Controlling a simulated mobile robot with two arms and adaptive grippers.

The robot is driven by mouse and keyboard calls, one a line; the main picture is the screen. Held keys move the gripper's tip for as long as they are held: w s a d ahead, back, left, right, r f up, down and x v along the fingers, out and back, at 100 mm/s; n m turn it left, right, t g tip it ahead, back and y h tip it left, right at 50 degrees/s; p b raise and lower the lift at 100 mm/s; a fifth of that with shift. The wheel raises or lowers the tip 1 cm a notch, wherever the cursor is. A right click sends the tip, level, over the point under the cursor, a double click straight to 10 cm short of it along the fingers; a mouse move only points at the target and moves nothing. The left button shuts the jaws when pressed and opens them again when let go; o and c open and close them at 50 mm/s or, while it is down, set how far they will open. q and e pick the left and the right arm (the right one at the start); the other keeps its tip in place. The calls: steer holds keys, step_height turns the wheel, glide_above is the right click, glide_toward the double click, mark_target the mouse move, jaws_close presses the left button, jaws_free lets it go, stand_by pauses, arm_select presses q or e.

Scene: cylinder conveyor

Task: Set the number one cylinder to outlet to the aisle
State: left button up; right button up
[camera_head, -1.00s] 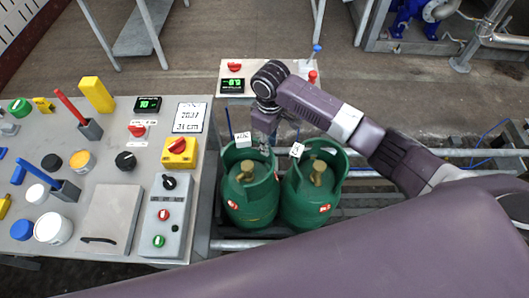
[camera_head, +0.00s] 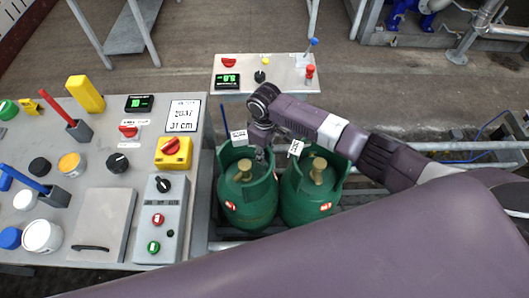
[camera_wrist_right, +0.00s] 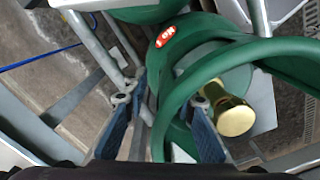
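Two green gas cylinders stand upright side by side, the left one (camera_head: 248,200) and the right one (camera_head: 307,200), each with a collar and a brass valve. White tags hang at their collars, one on the left (camera_head: 239,137) and one on the right (camera_head: 295,148); I cannot read the numbers. My right gripper (camera_head: 259,148) points down at the left cylinder's collar. In the right wrist view, its two blue fingers (camera_wrist_right: 165,105) are apart, with the green collar (camera_wrist_right: 183,95) passing between them; contact is unclear. The brass valve (camera_wrist_right: 232,117) is right of the fingers. My left gripper is not in view.
A control table (camera_head: 105,205) with switches, cups and a flap stands at the left, close to the left cylinder. A smaller panel (camera_head: 290,70) with a display and knobs is behind the cylinders. Metal rails (camera_head: 450,145) run at the right.

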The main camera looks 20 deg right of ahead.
steer(key=shift+f, duration=0.15)
steer(key=shift+c, duration=0.6)
jaws_close()
